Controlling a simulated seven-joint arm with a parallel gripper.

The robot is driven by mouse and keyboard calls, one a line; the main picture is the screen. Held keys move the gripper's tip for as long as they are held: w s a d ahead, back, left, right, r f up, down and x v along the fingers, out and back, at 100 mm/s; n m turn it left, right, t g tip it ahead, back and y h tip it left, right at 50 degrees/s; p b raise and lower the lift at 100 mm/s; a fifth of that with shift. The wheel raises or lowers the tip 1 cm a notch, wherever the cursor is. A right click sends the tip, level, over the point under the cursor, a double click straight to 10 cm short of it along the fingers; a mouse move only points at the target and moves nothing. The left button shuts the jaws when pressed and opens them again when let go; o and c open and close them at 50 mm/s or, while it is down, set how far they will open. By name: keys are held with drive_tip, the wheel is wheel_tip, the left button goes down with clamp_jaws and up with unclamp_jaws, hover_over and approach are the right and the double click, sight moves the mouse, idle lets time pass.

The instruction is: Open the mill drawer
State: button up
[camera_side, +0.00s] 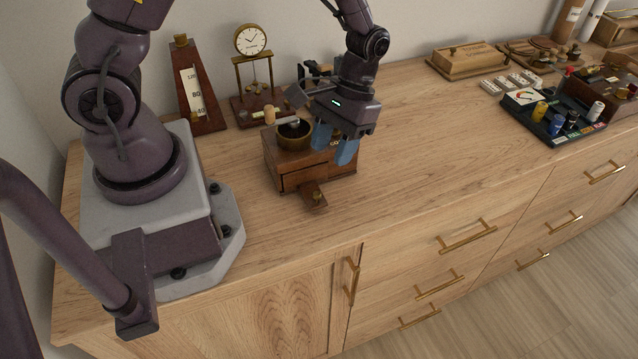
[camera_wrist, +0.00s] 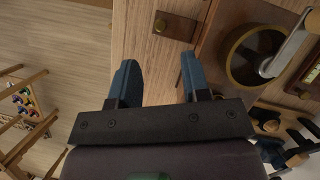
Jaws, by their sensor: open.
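The mill is a brown wooden box (camera_side: 286,160) with a brass bowl (camera_side: 294,134) and a crank on top. A panel with a dark seam shows on its front. A small wooden piece with a brass knob (camera_side: 314,197) lies low against the front; I cannot tell whether it is joined to the drawer. It also shows in the wrist view (camera_wrist: 178,27), beside the mill box (camera_wrist: 212,40). My gripper (camera_side: 334,146) is open, its blue fingers over the right part of the mill and hiding some of it. In the wrist view the fingers (camera_wrist: 159,64) have nothing between them.
A metronome (camera_side: 196,95) and a brass clock (camera_side: 251,42) stand behind the mill. Dark items partly show behind my gripper. A wooden box (camera_side: 468,60) and a black tray with spools (camera_side: 552,122) are farther right. The wooden top (camera_side: 430,150) is clear between them.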

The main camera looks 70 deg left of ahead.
sight(316, 193)
drive_tip(key=x, duration=0.8)
drive_tip(key=shift+f, duration=0.15)
clamp_jaws()
